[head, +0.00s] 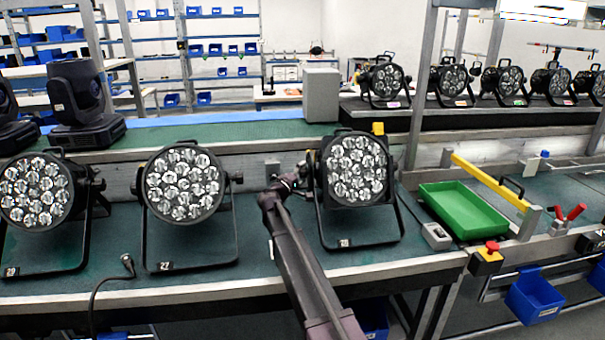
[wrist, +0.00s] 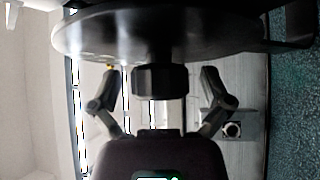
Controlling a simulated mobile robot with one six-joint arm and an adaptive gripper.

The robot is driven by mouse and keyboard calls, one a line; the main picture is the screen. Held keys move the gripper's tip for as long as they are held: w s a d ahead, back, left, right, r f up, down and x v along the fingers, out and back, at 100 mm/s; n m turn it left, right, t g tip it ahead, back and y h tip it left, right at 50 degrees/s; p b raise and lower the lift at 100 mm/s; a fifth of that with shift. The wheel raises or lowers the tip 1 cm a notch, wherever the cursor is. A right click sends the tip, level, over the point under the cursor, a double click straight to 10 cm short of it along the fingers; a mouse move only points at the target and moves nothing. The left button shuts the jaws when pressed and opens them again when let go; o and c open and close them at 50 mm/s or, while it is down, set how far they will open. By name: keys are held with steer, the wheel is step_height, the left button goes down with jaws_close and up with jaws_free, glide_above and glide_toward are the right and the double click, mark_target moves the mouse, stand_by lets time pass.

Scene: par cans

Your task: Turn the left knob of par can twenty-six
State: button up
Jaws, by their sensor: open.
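The rightmost par can (head: 354,168) of the front row stands upright on its black bracket, lamp face forward. Its label is too small to read surely; the can left of it is marked 27. My gripper (head: 286,184) is at that rightmost can's left side, where the left knob is largely hidden in the head view. In the wrist view the black knob (wrist: 152,82) juts from the dark bracket, below the round can body (wrist: 150,35). My gripper (wrist: 158,78) is open, one finger on each side of the knob, with a gap visible on both sides.
Par can 27 (head: 185,184) stands to the left of my arm, and another par can (head: 38,192) at far left. A green tray (head: 463,208) and a yellow bar (head: 490,182) lie to the right. A black cable (head: 100,283) hangs over the front edge.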

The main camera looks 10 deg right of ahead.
steer(key=c, duration=1.2)
steer(key=shift+o, duration=0.2)
